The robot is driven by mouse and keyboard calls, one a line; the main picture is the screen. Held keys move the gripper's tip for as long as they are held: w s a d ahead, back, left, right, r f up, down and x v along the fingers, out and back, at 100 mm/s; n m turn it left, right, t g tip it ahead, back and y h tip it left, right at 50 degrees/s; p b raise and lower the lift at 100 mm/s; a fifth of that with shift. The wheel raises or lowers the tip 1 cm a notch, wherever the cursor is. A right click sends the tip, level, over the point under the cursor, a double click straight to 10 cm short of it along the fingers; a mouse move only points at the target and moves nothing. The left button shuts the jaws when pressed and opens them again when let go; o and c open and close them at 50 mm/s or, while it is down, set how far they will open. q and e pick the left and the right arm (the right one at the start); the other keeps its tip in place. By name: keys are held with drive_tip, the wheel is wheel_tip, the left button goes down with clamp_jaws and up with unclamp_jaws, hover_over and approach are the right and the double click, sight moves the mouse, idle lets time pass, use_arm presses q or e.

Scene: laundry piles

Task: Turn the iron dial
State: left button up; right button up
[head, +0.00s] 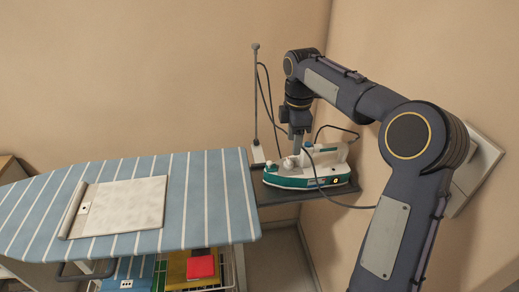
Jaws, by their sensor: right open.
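The iron (310,168), white with a teal base, sits on a dark rest at the right end of the ironing board. A small display glows on its right side. My right gripper (297,150) points down over the left part of the iron's top. It is open, and its fingers are small in view. The dial is hard to make out; a small pale knob shows by the fingertips, and I cannot tell if they touch it. My left gripper is not in view.
A cord on an upright pole (255,95) stands behind the iron. The wall is close behind and right. Folded red cloth (200,267) lies on a rack below.

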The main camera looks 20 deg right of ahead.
sight(289, 160)
drive_tip(key=shift+w+f, duration=0.45)
drive_tip(key=shift+w, duration=0.3)
drive_tip(key=shift+w+f+n, duration=0.15)
drive_tip(key=shift+f+n, duration=0.15)
wheel_tip(289, 160, down, 7)
drive_tip(key=shift+r+b, duration=0.1)
drive_tip(key=shift+b, duration=0.2)
drive_tip(key=c, duration=1)
